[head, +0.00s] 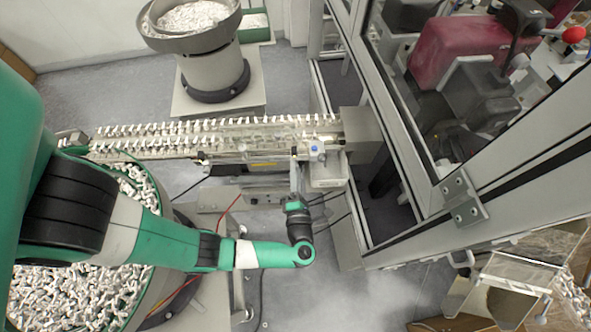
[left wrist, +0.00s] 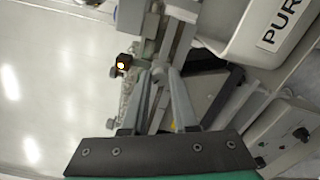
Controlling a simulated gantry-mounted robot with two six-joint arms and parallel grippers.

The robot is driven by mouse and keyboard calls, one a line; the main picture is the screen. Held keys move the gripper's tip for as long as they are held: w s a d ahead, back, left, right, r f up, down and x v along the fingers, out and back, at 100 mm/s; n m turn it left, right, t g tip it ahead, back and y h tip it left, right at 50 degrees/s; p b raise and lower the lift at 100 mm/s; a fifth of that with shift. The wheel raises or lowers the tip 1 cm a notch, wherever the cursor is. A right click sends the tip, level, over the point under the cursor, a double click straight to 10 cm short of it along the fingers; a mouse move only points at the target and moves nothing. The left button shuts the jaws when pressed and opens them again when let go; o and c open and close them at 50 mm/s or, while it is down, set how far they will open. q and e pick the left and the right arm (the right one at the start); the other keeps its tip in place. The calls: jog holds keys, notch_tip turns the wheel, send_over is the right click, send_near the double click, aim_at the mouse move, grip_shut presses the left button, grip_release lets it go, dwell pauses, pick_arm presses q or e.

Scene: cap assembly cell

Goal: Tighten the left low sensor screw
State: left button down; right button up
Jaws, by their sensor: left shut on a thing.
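My left gripper (head: 294,160) reaches up to the near side of the rail end in the head view. In the left wrist view its two grey fingers (left wrist: 159,76) converge at the metal bracket and are shut on a small grey piece, the sensor screw (left wrist: 158,68). The screw is mostly hidden between the fingertips, and its thread and how deep it sits cannot be seen. A small dark sensor (left wrist: 123,62) with a lit yellow-white spot is just left of the fingertips. My right gripper is not in view.
The feeder rails (head: 225,135) carry several white caps and run across to the machine frame (head: 420,150). A bowl feeder (head: 212,70) stands behind. A large bowl of caps lies under my left arm. A white housing marked "PUR" (left wrist: 262,35) is right of the fingers.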

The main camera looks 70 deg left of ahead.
pick_arm(q)
jog(key=m+p, duration=0.3)
jog(key=m, duration=0.7)
jog(key=shift+m, duration=0.3)
jog(key=shift+f, duration=0.1)
dwell(0.3)
jog(key=c, duration=0.7)
grip_release()
jog(key=b+v, duration=0.1)
jog(key=v, duration=1)
jog(key=shift+d, duration=0.35)
